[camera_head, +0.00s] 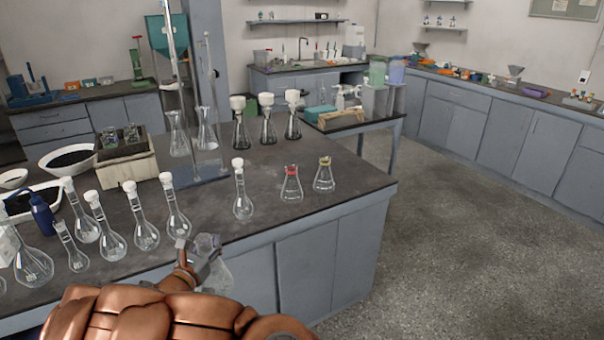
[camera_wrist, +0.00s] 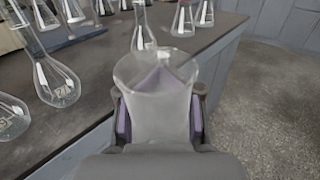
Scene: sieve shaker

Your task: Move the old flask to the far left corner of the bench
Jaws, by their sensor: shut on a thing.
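My gripper (camera_head: 196,257) is shut on a cloudy, open-mouthed glass vessel (camera_head: 217,276), apparently the old flask. In the wrist view the same vessel (camera_wrist: 158,100) stands between the two purple-lined fingers, its wide mouth toward the camera. It is held at the near edge of the dark bench top (camera_head: 262,205), in front of the grey cabinet doors. My arm hides part of it in the head view. Whether its underside touches anything is hidden.
White-stoppered flasks (camera_head: 145,231) line the bench's near left. A lone one (camera_head: 242,196), a red-banded flask (camera_head: 291,187) and a yellow-banded flask (camera_head: 324,177) stand to the right.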

